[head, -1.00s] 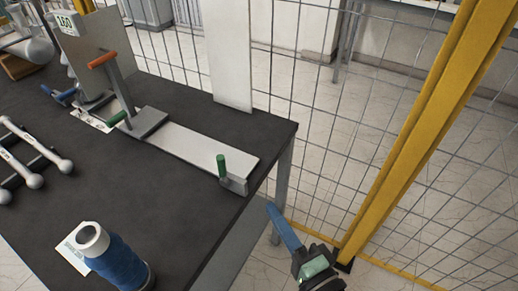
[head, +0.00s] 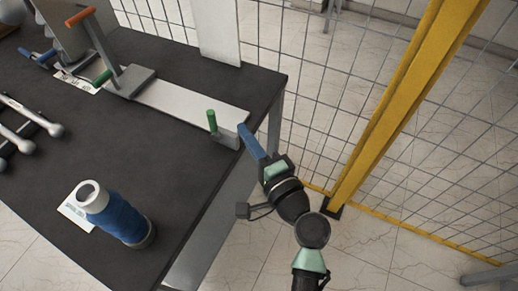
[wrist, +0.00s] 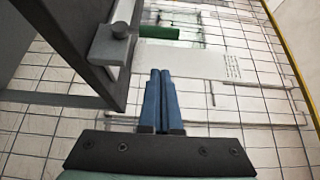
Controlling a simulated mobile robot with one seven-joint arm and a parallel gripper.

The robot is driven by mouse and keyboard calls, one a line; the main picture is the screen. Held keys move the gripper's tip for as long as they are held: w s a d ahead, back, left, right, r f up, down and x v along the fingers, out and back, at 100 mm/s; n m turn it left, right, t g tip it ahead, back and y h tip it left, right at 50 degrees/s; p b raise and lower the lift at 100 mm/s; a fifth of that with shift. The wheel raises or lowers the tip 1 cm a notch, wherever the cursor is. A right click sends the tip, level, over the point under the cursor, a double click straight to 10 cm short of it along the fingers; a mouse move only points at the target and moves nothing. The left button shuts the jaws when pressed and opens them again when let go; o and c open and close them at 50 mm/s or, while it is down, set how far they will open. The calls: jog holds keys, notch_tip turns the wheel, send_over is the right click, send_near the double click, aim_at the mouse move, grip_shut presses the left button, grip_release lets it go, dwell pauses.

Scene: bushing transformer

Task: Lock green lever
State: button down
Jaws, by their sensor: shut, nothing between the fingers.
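A small green lever (head: 212,121) stands upright at the near right end of a long pale plate (head: 190,101) on the dark table. A second green handle (head: 102,77) sits farther left, by the grey block. My gripper (head: 243,128) has blue fingers and is at the table's right edge, just right of the plate's end. In the wrist view its fingers (wrist: 160,72) are together and empty. Contact with the plate's end cannot be told.
The dark table (head: 130,145) carries a blue and white bushing (head: 120,216) at the front and grey metal rods (head: 28,118) at the left. An orange-handled lever (head: 82,17) stands at the back. A wire fence with a yellow post (head: 385,105) is at the right.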

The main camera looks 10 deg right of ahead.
aim_at(214, 127)
jog(key=a, duration=0.1)
jog(key=w+a, duration=0.1)
jog(key=w+a+p, duration=0.1)
jog(key=a, duration=0.1)
jog(key=shift+w, duration=0.25)
jog(key=shift+r, duration=0.1)
jog(key=shift+w+a+r+g+p, duration=0.1)
jog(key=shift+g+p, duration=0.2)
jog(key=shift+p, duration=0.6)
